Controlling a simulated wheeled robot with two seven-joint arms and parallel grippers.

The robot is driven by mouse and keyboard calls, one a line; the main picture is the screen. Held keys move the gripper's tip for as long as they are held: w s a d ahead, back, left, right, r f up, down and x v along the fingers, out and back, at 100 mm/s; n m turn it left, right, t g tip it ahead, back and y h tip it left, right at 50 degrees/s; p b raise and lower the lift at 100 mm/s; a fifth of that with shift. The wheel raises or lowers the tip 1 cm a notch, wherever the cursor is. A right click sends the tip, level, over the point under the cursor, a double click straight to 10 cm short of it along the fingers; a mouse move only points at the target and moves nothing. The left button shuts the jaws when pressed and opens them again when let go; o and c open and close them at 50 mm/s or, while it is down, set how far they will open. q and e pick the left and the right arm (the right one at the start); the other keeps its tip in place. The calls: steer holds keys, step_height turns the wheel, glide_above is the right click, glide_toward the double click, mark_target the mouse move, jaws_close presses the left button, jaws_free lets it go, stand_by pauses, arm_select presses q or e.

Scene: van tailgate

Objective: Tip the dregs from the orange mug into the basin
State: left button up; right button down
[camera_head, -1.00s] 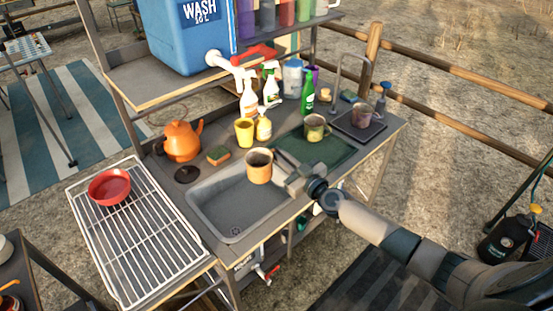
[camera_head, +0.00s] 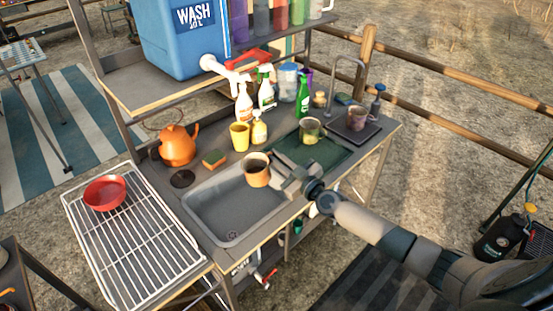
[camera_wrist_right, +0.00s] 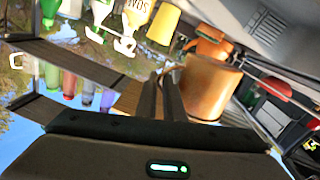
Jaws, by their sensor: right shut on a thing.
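The orange mug (camera_head: 257,175) is held above the right part of the grey basin (camera_head: 232,238), its dark opening facing up, with a slight tilt at most. In the right wrist view the fingers (camera_wrist_right: 162,98) are close together beside the mug (camera_wrist_right: 208,85). The dregs cannot be made out. My left gripper is not in view.
An orange kettle (camera_head: 178,145), a sponge (camera_head: 214,158), a yellow cup (camera_head: 240,136) and spray bottles stand behind the basin. A green mat (camera_head: 335,155) with a mug (camera_head: 310,131) lies right. A wire rack (camera_head: 128,240) with a red bowl (camera_head: 104,192) is left.

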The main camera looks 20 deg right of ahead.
mark_target(261, 161)
steer(key=n, duration=0.4)
steer(key=r+n+b, duration=0.1)
steer(key=n, duration=0.1)
steer(key=shift+s+a+r, duration=0.1)
steer(key=shift+a, duration=0.2)
steer(key=n, duration=0.1)
steer(key=a+n+b, duration=0.1)
steer(key=n, duration=0.1)
steer(key=a+n, duration=0.1)
steer(key=shift+s+a+f+n+y+b, duration=0.15)
steer(key=shift+s+f+n+y+b, duration=0.15)
steer(key=shift+s+y+b, duration=0.1)
steer(key=shift+s+a+r+n+p, duration=0.3)
steer(key=shift+a+r+n, duration=0.3)
steer(key=shift+n, duration=0.35)
steer(key=shift+s+a+r+n+p, duration=0.25)
steer(key=shift+a+r+n, duration=0.2)
steer(key=shift+a+n, duration=0.4)
steer(key=shift+r+n+p, duration=0.15)
steer(key=shift+n+p, duration=0.15)
steer(key=n+p, duration=0.1)
steer(key=a+p, duration=0.1)
steer(key=p, duration=0.1)
steer(key=shift+s+a+r+n+y, duration=0.2)
steer(key=shift+s+n+y, duration=0.1)
steer(key=shift+n, duration=0.1)
steer(key=shift+f, duration=0.15)
steer(key=shift+w, duration=0.1)
